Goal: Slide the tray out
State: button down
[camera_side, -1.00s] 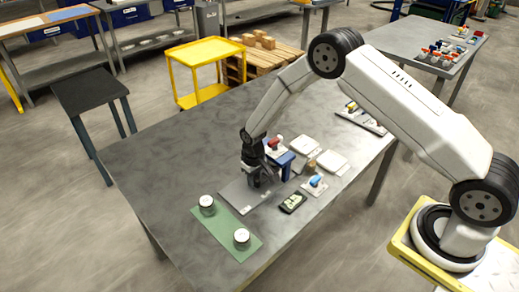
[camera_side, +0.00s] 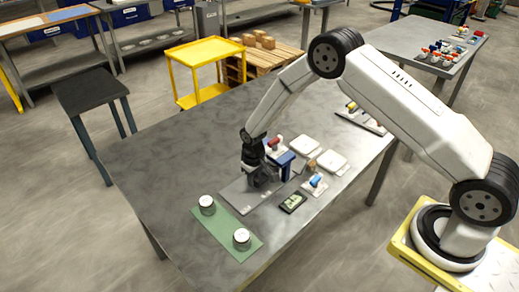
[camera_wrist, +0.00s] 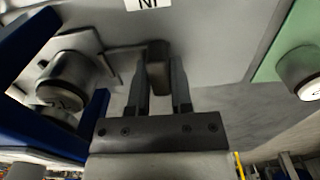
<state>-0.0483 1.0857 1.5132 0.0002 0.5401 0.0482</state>
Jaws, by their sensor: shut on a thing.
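My gripper (camera_side: 260,182) is low over a flat grey base plate (camera_side: 233,195), just left of the blue press frame (camera_side: 286,164). In the wrist view my gripper (camera_wrist: 162,98) is shut on a dark upright handle block (camera_wrist: 158,66). A thin grey tray part (camera_wrist: 124,49) runs from this handle toward a metal cylinder (camera_wrist: 68,80) beside the blue frame. The tray's far part is hidden by the cylinder and frame; in the side view my gripper covers the handle. The red press handle (camera_side: 274,141) stands above the frame.
A green mat (camera_side: 222,226) with two metal cylinders lies at the front left of the plate. A small dark device (camera_side: 293,202), a blue-topped item (camera_side: 316,182) and white square pads (camera_side: 331,160) lie to the right. The table's left area (camera_side: 155,165) is clear.

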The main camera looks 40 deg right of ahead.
aim_at(233, 202)
jog(key=a, duration=0.9)
jog(key=c, duration=0.5)
grip_release()
jog(key=shift+a, duration=0.1)
jog(key=shift+r, duration=0.1)
jog(key=shift+r, duration=3.85)
jog(key=shift+r, duration=0.1)
